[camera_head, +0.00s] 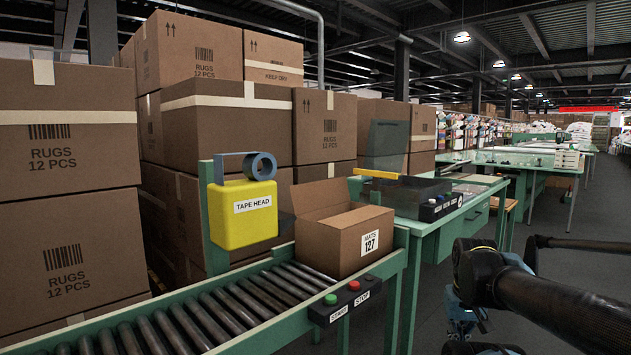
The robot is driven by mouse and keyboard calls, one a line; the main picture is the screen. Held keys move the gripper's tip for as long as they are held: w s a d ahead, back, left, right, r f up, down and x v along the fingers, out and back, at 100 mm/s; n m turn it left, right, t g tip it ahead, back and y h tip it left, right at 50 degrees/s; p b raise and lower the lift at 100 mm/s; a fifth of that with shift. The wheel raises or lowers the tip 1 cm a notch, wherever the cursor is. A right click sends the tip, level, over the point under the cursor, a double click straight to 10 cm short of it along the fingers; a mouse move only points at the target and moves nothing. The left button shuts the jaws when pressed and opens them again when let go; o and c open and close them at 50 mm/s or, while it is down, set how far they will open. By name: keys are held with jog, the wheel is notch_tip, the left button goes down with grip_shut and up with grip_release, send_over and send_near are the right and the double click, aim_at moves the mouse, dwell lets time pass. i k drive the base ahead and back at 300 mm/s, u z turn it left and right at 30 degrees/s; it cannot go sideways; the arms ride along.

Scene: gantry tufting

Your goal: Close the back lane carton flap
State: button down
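An open brown carton (345,240) labelled MATS 127 sits on the roller conveyor (190,315), near its right end. A carton flap (325,198) stands raised along the carton's back left side. Its other flaps are hard to make out. A yellow tape head (243,214) stands left of the carton, at the back edge of the conveyor. Part of my dark arm with blue joints shows at the lower right, apart from the carton. I cannot make out my gripper's fingers in this view.
A START and STOP button box (346,302) is on the conveyor's front rail. Stacked RUGS cartons (68,170) fill the left and back. A green workbench (440,215) with a metal housing stands right of the carton. Open floor (560,265) lies at right.

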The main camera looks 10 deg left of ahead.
aim_at(306, 197)
jog(key=u, duration=0.05)
jog(key=k, duration=1.05)
jog(key=u, duration=0.7)
jog(key=i, duration=0.95)
jog(key=z, duration=0.05)
